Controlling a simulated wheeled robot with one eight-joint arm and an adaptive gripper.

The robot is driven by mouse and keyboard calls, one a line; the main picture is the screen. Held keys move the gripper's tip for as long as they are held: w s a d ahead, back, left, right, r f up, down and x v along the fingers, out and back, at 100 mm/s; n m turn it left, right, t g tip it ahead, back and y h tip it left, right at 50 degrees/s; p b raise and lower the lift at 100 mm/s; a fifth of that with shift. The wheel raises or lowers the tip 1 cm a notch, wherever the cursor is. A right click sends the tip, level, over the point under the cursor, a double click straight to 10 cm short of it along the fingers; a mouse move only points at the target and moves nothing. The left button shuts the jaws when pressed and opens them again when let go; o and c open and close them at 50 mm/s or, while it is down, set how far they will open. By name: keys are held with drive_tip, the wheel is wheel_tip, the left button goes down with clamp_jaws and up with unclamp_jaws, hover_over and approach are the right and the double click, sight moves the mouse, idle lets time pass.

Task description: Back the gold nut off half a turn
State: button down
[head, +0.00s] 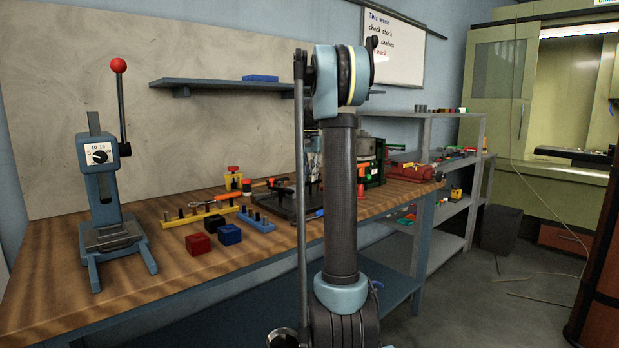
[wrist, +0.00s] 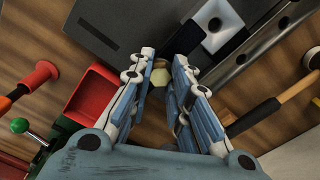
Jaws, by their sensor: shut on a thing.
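The gold nut (wrist: 160,77) shows in the wrist view as a small pale-yellow hexagon between the fingers, with a brownish round end (wrist: 160,63) just beyond it. My gripper (wrist: 164,62) has its two blue-and-white fingers on either side of the nut and is shut on it. The fingers hide parts of its sides, and any mark of its turn angle is too small to read. In the head view my own arm stands in front of that part of the bench, so I cannot make out the nut there.
In the wrist view, a dark grey plate (wrist: 115,32) lies beyond the fingers, a red bin (wrist: 92,96) left and a wooden-handled tool (wrist: 268,112) right. In the head view, a lever press (head: 103,190) and red block (head: 198,244) stand on the wooden bench (head: 185,283).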

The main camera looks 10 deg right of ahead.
drive_tip(key=shift+w+n, duration=0.1)
drive_tip(key=shift+n, duration=0.2)
drive_tip(key=c, duration=1.5)
unclamp_jaws()
drive_tip(key=shift+o, duration=0.2)
wheel_tip(320, 180, up, 12)
drive_tip(key=shift+f, duration=0.1)
